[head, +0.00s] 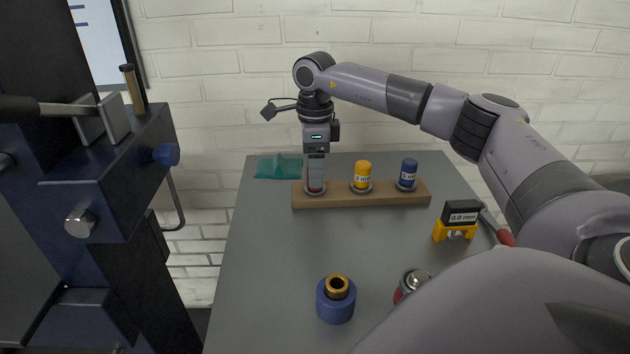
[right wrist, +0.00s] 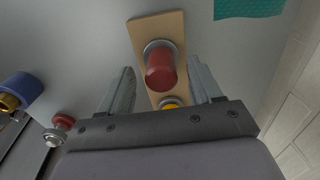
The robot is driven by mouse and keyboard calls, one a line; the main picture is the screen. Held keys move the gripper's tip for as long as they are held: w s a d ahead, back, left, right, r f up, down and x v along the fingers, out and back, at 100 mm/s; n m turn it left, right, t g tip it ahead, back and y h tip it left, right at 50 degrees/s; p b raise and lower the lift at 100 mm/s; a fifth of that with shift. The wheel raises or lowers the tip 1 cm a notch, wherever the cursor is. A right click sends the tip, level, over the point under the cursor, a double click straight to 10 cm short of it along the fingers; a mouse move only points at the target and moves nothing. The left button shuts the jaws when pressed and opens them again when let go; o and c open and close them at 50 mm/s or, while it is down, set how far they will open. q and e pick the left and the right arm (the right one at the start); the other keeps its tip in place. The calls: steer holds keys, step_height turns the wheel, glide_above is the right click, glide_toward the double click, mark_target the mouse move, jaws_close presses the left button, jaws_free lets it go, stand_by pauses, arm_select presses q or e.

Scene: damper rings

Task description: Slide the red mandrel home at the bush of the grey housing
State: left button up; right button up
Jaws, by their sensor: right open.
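The red mandrel (right wrist: 161,72) stands at the left end of a wooden rack (head: 337,197), in a grey ring. In the head view my right gripper hides most of it. My right gripper (head: 316,178) points straight down over it. In the right wrist view the open fingers (right wrist: 160,66) lie on either side of the mandrel, with gaps showing. I cannot make out a grey housing for certain. A blue round body with a brass bush (head: 336,298) stands at the front of the table. My left gripper is not in view.
Yellow (head: 362,175) and blue (head: 408,173) mandrels stand in the same rack. A yellow stand with a black display (head: 459,216) is at right. A red-and-metal part (head: 412,281) is partly behind my arm. A teal cloth (head: 278,167) lies back left. The table's middle (head: 300,245) is clear.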

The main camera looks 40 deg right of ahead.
steer(key=shift+f, duration=1.3)
jaws_close()
steer(key=shift+w+r, duration=0.1)
steer(key=shift+r, duration=0.05)
